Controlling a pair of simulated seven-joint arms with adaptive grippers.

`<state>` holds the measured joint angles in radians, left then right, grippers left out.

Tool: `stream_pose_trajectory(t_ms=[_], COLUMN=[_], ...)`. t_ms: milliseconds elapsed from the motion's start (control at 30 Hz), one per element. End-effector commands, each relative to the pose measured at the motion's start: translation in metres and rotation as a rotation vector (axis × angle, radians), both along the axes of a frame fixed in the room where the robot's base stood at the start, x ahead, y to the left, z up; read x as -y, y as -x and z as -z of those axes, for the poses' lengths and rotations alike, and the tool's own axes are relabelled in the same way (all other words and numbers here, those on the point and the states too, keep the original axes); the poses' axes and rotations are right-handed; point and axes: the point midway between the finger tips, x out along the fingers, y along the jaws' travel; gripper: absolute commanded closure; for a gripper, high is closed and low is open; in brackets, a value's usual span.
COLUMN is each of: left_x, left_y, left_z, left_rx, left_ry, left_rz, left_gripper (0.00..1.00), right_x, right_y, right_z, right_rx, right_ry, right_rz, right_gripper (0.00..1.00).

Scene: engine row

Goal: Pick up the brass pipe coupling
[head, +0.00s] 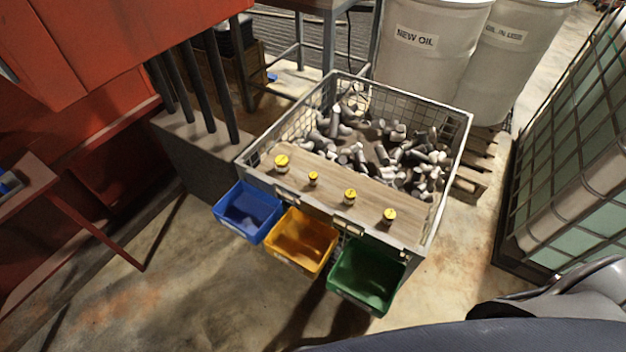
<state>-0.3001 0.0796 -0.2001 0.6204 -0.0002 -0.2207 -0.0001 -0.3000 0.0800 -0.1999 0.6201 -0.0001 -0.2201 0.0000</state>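Several small brass-coloured pieces with yellow tops stand in a row on a wooden board (330,190) at the front of a wire mesh crate (455,165). From left to right there is a larger piece (281,163), a smaller, narrower piece (313,179), a piece with a wider base (350,196) and a piece at the right end (389,216). They are too small in the head view to tell which is the brass pipe coupling. Neither of my grippers shows in this view.
The crate behind the board holds many grey pipe fittings (400,155). Blue (249,208), yellow (300,240) and green (366,275) bins hang on its front. White barrels (425,45) stand behind. A caged tank (575,160) is at right, red machinery (95,50) at left.

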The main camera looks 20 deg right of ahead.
Motion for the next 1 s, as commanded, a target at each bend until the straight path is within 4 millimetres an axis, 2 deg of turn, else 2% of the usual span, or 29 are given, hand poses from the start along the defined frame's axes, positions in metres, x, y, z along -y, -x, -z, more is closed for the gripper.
stream_pose_trajectory(t_ms=[333,700,933,1000], left_x=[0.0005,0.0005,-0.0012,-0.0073], left_y=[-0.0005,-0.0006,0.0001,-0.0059], left_z=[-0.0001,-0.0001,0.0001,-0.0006], left_rx=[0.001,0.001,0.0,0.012], left_ry=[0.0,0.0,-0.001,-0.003], left_rz=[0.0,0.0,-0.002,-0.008], left_gripper=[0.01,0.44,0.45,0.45], right_x=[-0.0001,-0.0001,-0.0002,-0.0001], right_y=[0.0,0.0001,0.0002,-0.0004], right_z=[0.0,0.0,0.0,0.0], right_rx=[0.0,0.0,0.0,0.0], right_ry=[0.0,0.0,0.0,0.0], right_rz=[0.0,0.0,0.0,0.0], right_gripper=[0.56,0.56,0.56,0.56])
